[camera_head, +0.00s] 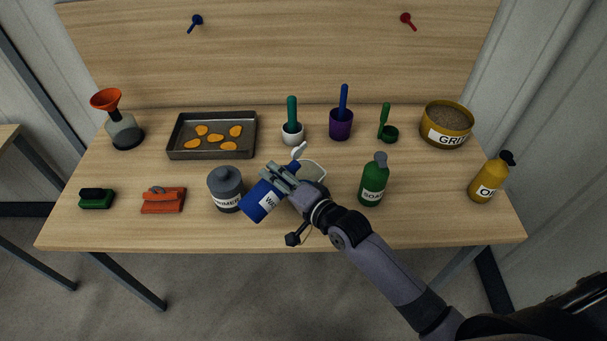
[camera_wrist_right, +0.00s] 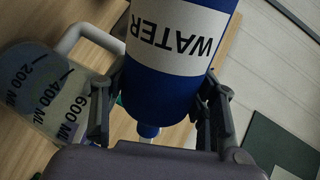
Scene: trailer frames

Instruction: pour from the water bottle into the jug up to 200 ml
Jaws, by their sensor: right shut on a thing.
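My right gripper (camera_head: 281,178) is shut on the blue water bottle (camera_head: 255,206), with its white label partly showing. The bottle is strongly tilted in the head view, its wide end at lower left and its narrow end toward the jug. In the right wrist view the bottle (camera_wrist_right: 165,88) fills the upper middle, between the fingers. The clear jug (camera_head: 314,170) stands on the table, partly hidden behind the gripper. In the right wrist view the jug (camera_wrist_right: 35,75) shows a pale handle and 200, 400 and 600 ml marks. My left gripper is not in view.
A grey lidded jar (camera_head: 226,189) stands close left of the bottle, and a green soap bottle (camera_head: 373,181) right of the jug. A baking tray (camera_head: 174,152), white cup (camera_head: 292,138) and purple cup (camera_head: 341,127) stand behind. The table's front edge is close below my arm.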

